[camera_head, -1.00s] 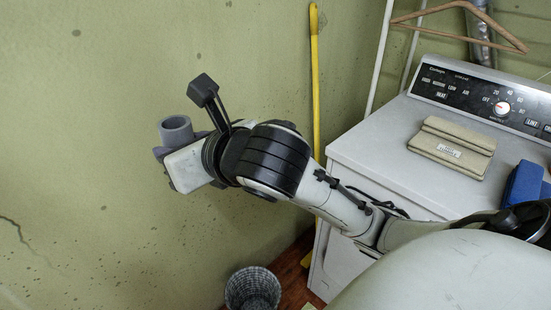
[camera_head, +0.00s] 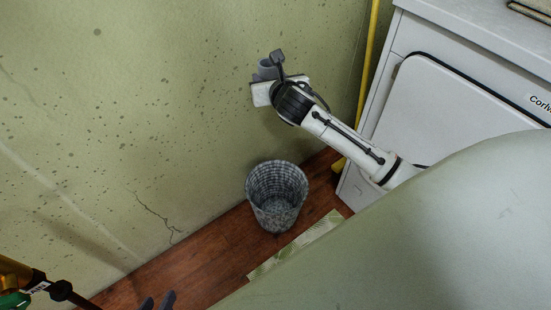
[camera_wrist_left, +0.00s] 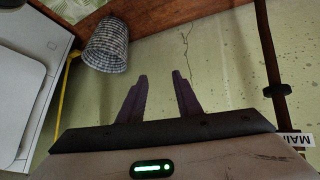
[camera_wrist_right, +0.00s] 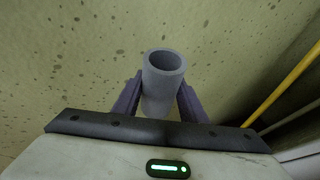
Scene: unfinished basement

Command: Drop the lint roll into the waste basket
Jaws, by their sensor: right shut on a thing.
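The lint roll is a grey hollow tube (camera_head: 266,69), held upright at the wall side in the head view. My right gripper (camera_head: 262,78) is shut on it. In the right wrist view the roll (camera_wrist_right: 160,92) stands between the two fingers, its open end showing. The waste basket (camera_head: 277,182) is a grey woven-pattern bin on the floor, below the right gripper in the picture; its inside looks empty. The basket also shows upside down in the left wrist view (camera_wrist_left: 107,47). My left gripper (camera_head: 157,301) is low at the bottom left, its fingers apart and empty.
A white dryer (camera_head: 450,110) stands at the right, with a yellow pole (camera_head: 367,70) beside it against the green wall. A patterned mat (camera_head: 295,245) lies on the wooden floor by the basket. A yellow and black pipe-like object (camera_head: 40,283) is at the bottom left.

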